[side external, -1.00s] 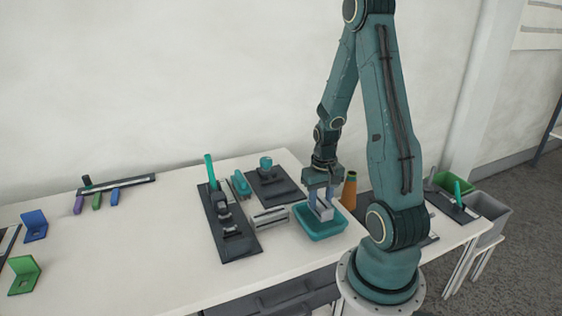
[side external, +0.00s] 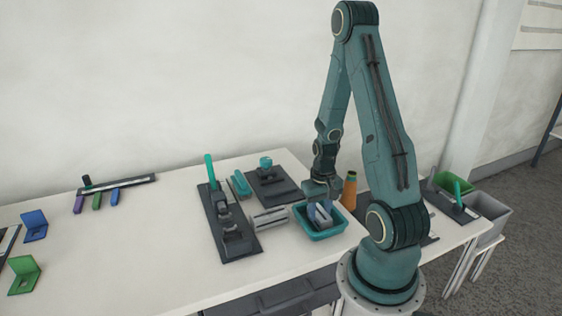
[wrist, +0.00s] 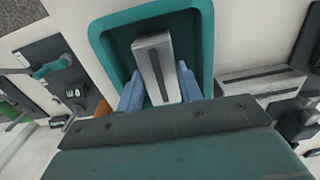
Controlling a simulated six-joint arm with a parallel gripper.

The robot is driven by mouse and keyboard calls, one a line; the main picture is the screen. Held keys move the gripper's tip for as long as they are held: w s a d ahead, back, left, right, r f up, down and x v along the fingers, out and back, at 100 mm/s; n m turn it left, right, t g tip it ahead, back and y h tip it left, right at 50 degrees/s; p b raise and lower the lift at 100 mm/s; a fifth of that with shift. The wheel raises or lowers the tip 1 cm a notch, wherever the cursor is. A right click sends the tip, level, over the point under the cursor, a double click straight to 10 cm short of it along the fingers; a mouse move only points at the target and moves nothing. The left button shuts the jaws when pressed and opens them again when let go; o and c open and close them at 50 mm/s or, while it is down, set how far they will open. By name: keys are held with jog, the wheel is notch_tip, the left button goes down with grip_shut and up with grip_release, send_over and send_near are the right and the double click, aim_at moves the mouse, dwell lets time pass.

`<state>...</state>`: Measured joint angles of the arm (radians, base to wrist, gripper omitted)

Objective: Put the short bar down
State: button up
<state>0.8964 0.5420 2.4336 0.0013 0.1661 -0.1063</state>
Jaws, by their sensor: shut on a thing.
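The short bar (wrist: 157,65) is a light grey metal block with a dark slot along its face. My gripper (wrist: 160,95) is shut on it, with a blue finger on each side. In the side view my gripper (side external: 320,212) points down into a teal tray (side external: 320,237), with the bar between the fingers. In the wrist view the bar lies within the rim of the tray (wrist: 96,45). Whether the bar touches the tray floor cannot be told.
A grey slotted block (side external: 269,219) stands just left of the tray. Left of it is a dark fixture plate (side external: 228,235) with a teal upright handle. The table's left middle is clear.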

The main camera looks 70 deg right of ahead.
aim_at(318, 213)
jog(key=o, duration=1)
jog(key=shift+o, duration=0.2)
jog(key=shift+r, duration=0.15)
notch_tip(318, 213, up, 12)
dwell(0.8)
jog(key=w+a+r+n+t+h, duration=0.15)
jog(key=w+a+r+n, duration=0.25)
jog(key=a+r, duration=0.65)
jog(key=s+a+r+n+t, duration=0.2)
jog(key=a+r, duration=0.1)
jog(key=a, duration=0.3)
jog(key=s+a+r+n+t+y, duration=0.1)
jog(key=s+a+r+n+t, duration=0.1)
jog(key=a, duration=0.4)
jog(key=shift+s+a+r+n, duration=0.25)
jog(key=shift+s+r+n, duration=0.05)
jog(key=shift+r+n, duration=0.25)
